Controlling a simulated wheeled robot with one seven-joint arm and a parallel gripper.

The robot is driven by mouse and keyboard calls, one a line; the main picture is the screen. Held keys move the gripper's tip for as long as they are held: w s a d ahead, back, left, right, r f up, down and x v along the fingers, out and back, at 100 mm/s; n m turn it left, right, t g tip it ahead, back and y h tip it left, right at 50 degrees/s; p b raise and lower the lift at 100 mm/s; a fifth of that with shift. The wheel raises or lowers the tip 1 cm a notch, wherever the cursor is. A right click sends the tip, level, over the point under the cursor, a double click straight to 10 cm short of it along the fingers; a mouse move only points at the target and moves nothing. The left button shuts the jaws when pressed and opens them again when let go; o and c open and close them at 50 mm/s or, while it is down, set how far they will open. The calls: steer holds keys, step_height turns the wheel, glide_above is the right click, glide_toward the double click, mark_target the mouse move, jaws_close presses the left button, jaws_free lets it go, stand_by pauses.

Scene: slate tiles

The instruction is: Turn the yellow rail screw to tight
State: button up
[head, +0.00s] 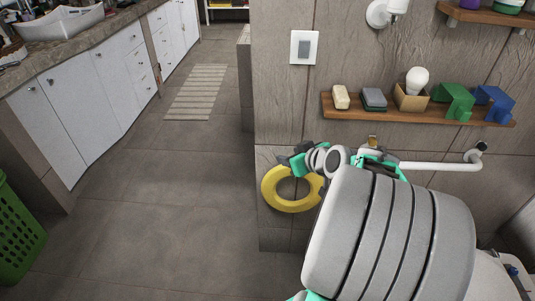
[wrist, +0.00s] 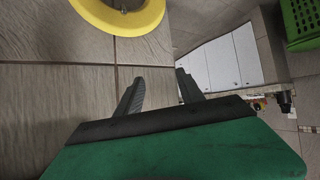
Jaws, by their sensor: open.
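A yellow ring (head: 276,201) is on the tiled wall, low at the corner, its right side partly covered by my arm. In the wrist view the yellow ring (wrist: 92,14) is cut off by the top edge. A small dark screw-like piece (wrist: 124,10) shows at its middle; I cannot tell how it is turned. My gripper (wrist: 160,76) is open and empty, with its fingertips below and to the right of the ring, apart from it in the picture. In the head view my arm hides most of the gripper.
A white rail (head: 435,166) runs along the wall behind my arm. White cabinets (head: 85,105) and a green basket (head: 18,235) stand at left.

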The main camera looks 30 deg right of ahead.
steer(key=a+r+g+p, duration=0.1)
steer(key=a+p, duration=0.1)
steer(key=a, duration=0.2)
steer(key=s+a+r+g+y+p, duration=0.1)
steer(key=a+g, duration=0.1)
steer(key=a, duration=0.2)
steer(key=shift+s+a+r+p, duration=0.25)
steer(key=shift+a+p, duration=0.05)
steer(key=shift+p, duration=0.05)
steer(key=shift+r, duration=0.1)
